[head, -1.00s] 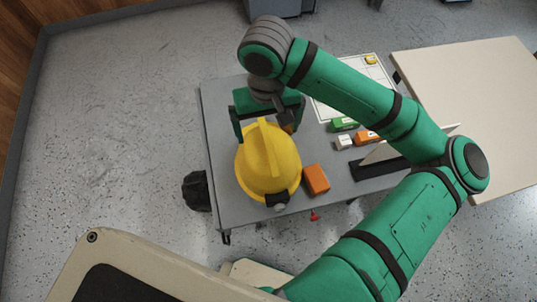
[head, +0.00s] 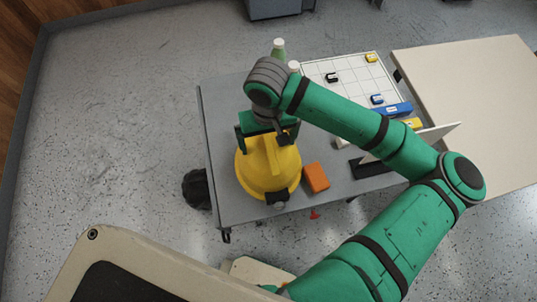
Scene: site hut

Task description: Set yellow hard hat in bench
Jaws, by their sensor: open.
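The yellow hard hat (head: 266,172) sits on the near left part of a grey wheeled table (head: 230,205), its raised ridge facing up. My gripper (head: 266,142) is open at the far side of the hat, with its green body above the hat's back edge. One finger shows at the left and a dark part at the right, near the ridge. Whether the fingers touch the hat is hard to tell. A beige bench-like surface (head: 480,90) stands at the right, bare where it shows.
An orange block (head: 316,178) lies right of the hat. A white gridded board (head: 345,75) with small blocks, a blue block (head: 397,109) and a white upright panel (head: 435,136) are farther right. A green bottle (head: 278,48) stands behind my wrist.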

